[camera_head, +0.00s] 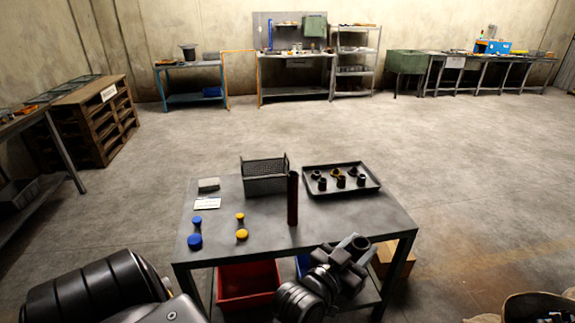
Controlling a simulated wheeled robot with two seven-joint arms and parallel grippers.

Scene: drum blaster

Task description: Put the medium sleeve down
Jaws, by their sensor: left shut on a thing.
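My left gripper (347,254) is in the head view at the front right edge of the grey table (340,217). It is shut on a short grey hollow sleeve (358,244), which I take to be the medium sleeve. The gripper's fingers hide part of the sleeve. I cannot tell whether the sleeve touches the table top. My right gripper is not in view.
A black tray (367,191) holding several small dark sleeves lies at the table's back right. A wire basket (265,186), a dark red upright tube (293,198), and blue (195,241) and yellow (242,234) capped pieces also stand on the table. Its front right is fairly clear.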

